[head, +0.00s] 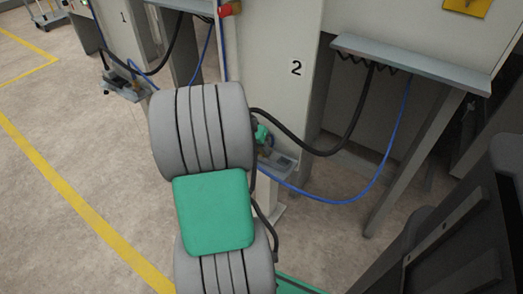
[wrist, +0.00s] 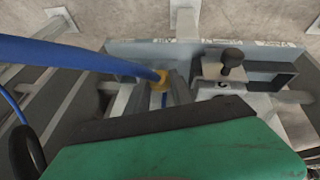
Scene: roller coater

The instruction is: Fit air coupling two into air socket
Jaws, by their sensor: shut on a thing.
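The air coupling (wrist: 160,80) shows in the wrist view as a yellow-brass end on a thick blue hose (wrist: 85,55). My gripper (wrist: 164,96) is shut on it, with one grey finger on each side. The coupling is over or beside a grey metal shelf; I cannot tell whether it touches anything there. The air socket is not clearly visible, and the space under the fingers is hidden by my green and black gripper body. In the head view my arm hides most of the gripper, and the blue hose (head: 345,201) hangs in a loop to the right.
A bracket with a black knob (wrist: 232,60) stands on the shelf just right of the fingers, beside an open dark frame (wrist: 270,75). The head view shows the shelf (head: 281,168) by the panel marked 2 (head: 296,67). A black cable (head: 340,140) hangs close by.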

